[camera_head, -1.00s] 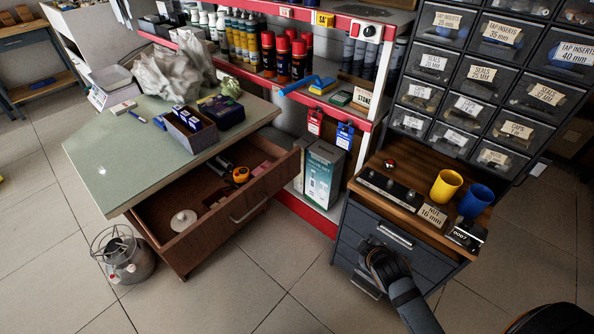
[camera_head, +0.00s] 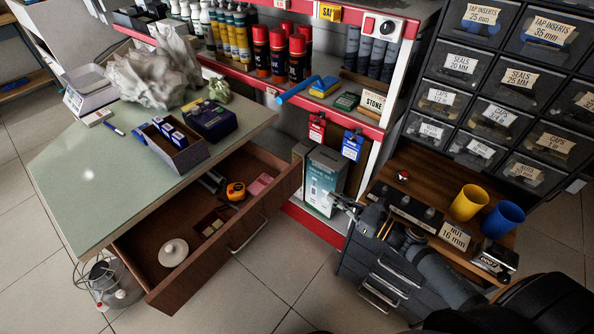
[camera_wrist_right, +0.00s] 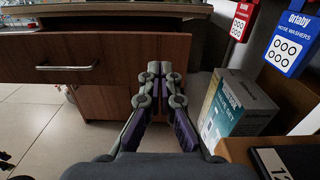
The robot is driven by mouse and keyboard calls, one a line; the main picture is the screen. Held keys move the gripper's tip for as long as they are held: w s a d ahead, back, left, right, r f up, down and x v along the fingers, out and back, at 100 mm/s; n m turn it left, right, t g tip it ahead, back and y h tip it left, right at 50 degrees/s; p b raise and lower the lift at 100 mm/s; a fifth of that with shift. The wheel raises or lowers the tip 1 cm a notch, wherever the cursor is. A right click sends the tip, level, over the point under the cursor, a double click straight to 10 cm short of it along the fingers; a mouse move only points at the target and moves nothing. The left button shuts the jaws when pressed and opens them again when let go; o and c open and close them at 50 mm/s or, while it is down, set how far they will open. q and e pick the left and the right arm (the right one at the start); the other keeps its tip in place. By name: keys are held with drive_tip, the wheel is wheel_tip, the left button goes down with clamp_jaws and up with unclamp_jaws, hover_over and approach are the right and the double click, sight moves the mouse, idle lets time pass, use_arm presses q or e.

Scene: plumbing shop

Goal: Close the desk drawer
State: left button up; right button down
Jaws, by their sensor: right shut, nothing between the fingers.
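The wooden desk drawer (camera_head: 216,239) is pulled out from under the green desktop (camera_head: 90,170). Its handle (camera_head: 246,233) is on the front panel. In the right wrist view the drawer front (camera_wrist_right: 125,58) and its metal handle (camera_wrist_right: 67,67) show at the upper left. My right gripper (camera_head: 343,202) is right of the drawer front, apart from it, above the grey cabinet's left side. In its wrist view the fingers (camera_wrist_right: 158,72) are shut and empty, pointing toward the right end of the drawer front. My left gripper is not in view.
A boxed item (camera_head: 322,180) stands on the low red-edged shelf right of the drawer. The grey cabinet (camera_head: 365,262) carries yellow (camera_head: 468,203) and blue cups (camera_head: 503,219). Inside the drawer are a white disc (camera_head: 173,252) and an orange tape measure (camera_head: 236,191). The floor before the drawer is clear.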

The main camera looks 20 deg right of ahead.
sight(291, 172)
drive_tip(key=p+x, duration=0.1)
drive_tip(key=x, duration=1.1)
drive_tip(key=shift+w+f, duration=0.1)
drive_tip(key=shift+w, duration=0.35)
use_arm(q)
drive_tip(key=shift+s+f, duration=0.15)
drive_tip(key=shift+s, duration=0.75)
use_arm(e)
drive_tip(key=shift+w+a, duration=0.4)
